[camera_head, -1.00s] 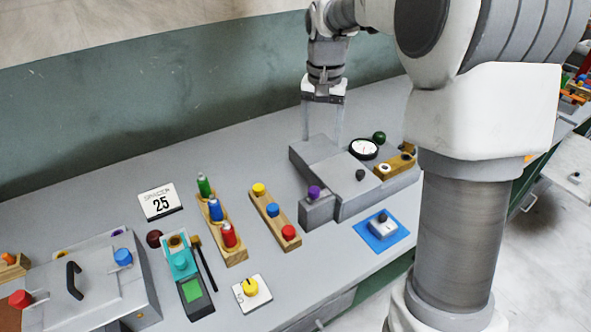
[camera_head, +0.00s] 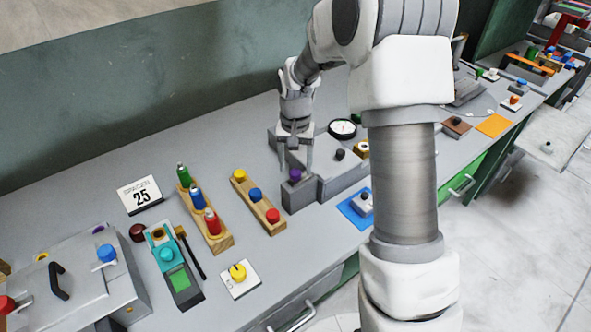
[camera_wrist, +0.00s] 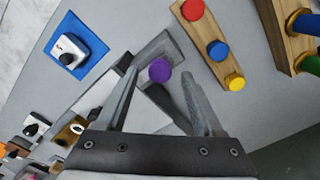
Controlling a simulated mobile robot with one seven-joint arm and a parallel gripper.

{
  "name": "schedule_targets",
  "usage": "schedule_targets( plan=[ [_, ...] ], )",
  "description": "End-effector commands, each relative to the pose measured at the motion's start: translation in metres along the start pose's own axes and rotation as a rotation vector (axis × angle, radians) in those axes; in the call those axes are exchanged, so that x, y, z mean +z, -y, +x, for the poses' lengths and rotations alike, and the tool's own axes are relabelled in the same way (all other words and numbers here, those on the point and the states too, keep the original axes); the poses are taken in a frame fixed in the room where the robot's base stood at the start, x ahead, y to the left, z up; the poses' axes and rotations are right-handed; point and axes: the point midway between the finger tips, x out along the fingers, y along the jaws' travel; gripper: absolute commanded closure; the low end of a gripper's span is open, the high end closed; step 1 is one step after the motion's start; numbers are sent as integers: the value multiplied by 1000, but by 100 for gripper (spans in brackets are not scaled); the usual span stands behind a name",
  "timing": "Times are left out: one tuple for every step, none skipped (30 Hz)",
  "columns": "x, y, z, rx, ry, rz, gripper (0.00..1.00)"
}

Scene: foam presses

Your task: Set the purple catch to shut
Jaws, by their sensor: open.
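The purple catch (camera_head: 295,174) is a small round knob on top of a low grey block (camera_head: 297,196) at the front left of the grey press (camera_head: 338,178). My gripper (camera_head: 296,166) is open and points down at the purple catch, with its fingers on either side of it in the head view. In the wrist view the purple catch (camera_wrist: 160,71) shows just beyond the gap between my open fingertips (camera_wrist: 160,80). I cannot tell whether the fingers touch it. Nothing is held.
A wooden rack with yellow, blue and red knobs (camera_head: 258,203) stands left of the press. A blue pad (camera_head: 350,213) with a grey switch lies in front.

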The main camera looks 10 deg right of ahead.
Motion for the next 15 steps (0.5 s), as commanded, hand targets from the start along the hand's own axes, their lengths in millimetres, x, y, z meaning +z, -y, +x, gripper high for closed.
schedule_targets(
  plan=[
    [0,0,8,0,2,0,31],
    [0,0,11,1,2,0,31],
    [0,0,15,0,1,0,31],
    [0,0,17,0,0,0,31],
    [0,0,19,0,0,0,31],
    [0,0,21,0,0,0,31],
    [0,0,23,0,0,0,31],
    [0,0,24,0,0,-1,31],
    [0,0,24,0,-1,-1,31],
    [0,0,25,0,-1,-1,31],
    [0,0,25,0,-1,-1,31],
    [0,0,25,0,-1,0,31],
    [0,0,25,0,-1,-1,31],
    [0,0,25,0,-1,0,31],
    [0,0,25,0,-1,0,31]
  ],
)
